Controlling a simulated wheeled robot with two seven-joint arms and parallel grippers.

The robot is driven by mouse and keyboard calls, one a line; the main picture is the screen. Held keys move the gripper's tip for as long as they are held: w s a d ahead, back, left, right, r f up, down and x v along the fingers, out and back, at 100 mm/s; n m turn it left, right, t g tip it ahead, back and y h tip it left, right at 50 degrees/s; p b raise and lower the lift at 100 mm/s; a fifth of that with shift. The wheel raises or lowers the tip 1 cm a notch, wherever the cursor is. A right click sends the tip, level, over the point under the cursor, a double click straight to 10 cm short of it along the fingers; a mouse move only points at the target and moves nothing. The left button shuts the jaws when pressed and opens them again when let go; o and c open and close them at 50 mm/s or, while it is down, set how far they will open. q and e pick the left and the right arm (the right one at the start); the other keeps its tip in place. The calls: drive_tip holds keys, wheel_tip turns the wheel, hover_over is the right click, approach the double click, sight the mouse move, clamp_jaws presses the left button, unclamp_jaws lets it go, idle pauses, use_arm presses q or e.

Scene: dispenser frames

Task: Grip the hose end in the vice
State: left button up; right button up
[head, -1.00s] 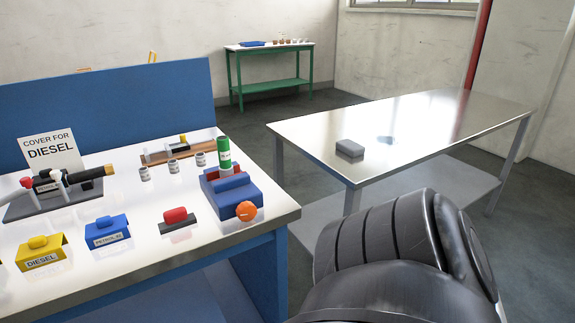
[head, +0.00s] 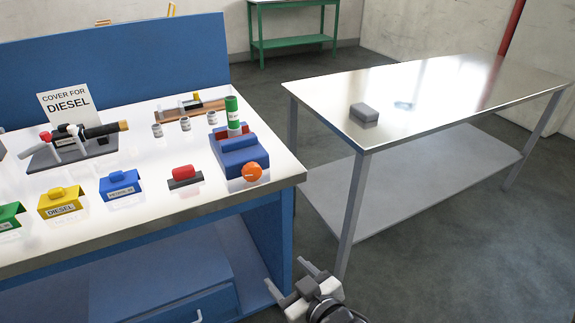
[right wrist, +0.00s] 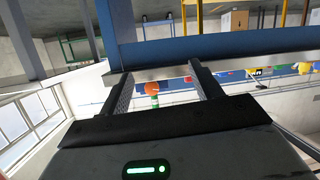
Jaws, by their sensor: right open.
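The blue vice (head: 238,155) with red jaws and an orange knob (head: 251,172) stands at the bench's right front corner. A green and white cylinder (head: 233,112) stands upright at its jaws; I cannot tell whether it is clamped. A black hose or nozzle with a tan end (head: 105,129) lies across a dark grey stand at the left. I cannot tell whether this is the hose end. My right gripper (head: 288,277) is open and empty, low beside the bench's front right corner. In the right wrist view the orange knob (right wrist: 152,88) shows beyond its fingers. My left gripper is out of view.
Green, yellow (head: 60,201) and blue (head: 120,185) covers and a red-topped block (head: 184,176) line the bench front. Small grey jars (head: 184,123) stand behind. A steel table (head: 430,95) with a grey block (head: 364,112) is at right. Floor shows between bench and table.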

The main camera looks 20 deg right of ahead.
drive_tip(key=w+d+r+t+h+p, duration=0.15)
drive_tip(key=w+r+t, duration=0.25)
drive_tip(key=w+r, duration=0.45)
drive_tip(key=b, duration=0.1)
approach(254, 175)
drive_tip(key=w, duration=0.2)
drive_tip(key=w+b, duration=0.5)
drive_tip(key=w, duration=0.2)
drive_tip(key=shift+a, duration=0.2)
drive_tip(key=shift+w+b, duration=0.2)
drive_tip(key=shift+b, duration=0.15)
drive_tip(key=shift+w+r, duration=0.1)
drive_tip(key=shift+w, duration=0.05)
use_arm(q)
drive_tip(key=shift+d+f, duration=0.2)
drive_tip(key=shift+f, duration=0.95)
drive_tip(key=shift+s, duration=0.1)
use_arm(e)
drive_tip(key=c, duration=1)
drive_tip(key=shift+o, duration=0.2)
